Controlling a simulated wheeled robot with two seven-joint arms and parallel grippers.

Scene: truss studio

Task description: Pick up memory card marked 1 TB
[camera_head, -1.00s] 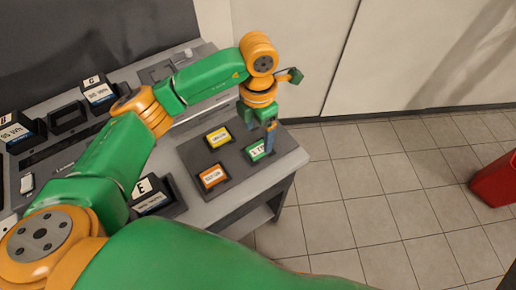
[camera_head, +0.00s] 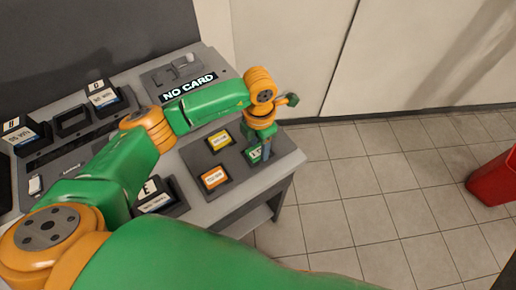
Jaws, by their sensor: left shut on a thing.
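The memory card with a green label (camera_head: 254,154) sits at the right of a dark grey tray (camera_head: 236,177) on the desk. Its label is partly covered by my fingers; the earlier frame shows what looks like 1 TB on it. My left gripper (camera_head: 266,154) points down over this card and is shut on it. The card appears still at tray level; I cannot tell whether it is lifted. A card with a yellow label (camera_head: 219,140) and one with an orange label (camera_head: 213,178) lie in the same tray. My right gripper is not in view.
A lit NO CARD sign (camera_head: 188,87) stands on a grey device behind my forearm. Labelled blocks B (camera_head: 18,133), D (camera_head: 102,96) and E (camera_head: 153,195) stand on the desk. A red bin (camera_head: 493,180) stands on the tiled floor, clear at right.

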